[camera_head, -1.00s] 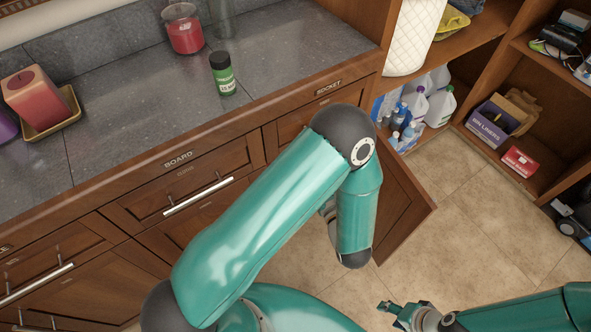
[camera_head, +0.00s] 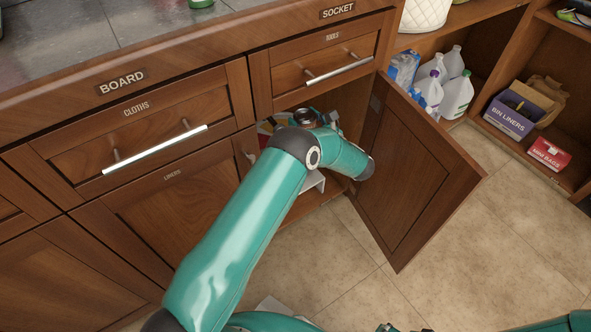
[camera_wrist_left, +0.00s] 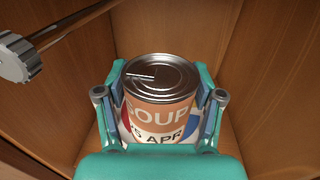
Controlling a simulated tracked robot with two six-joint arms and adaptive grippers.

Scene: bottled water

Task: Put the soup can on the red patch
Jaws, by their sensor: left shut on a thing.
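The open cabinet door (camera_head: 415,170) stands right of my left arm. Wooden walls close around the can in the left wrist view, with a rod with a grey end (camera_wrist_left: 14,60) at upper left. Shelves with jugs (camera_head: 457,95) and boxes (camera_head: 515,110) stand at right.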

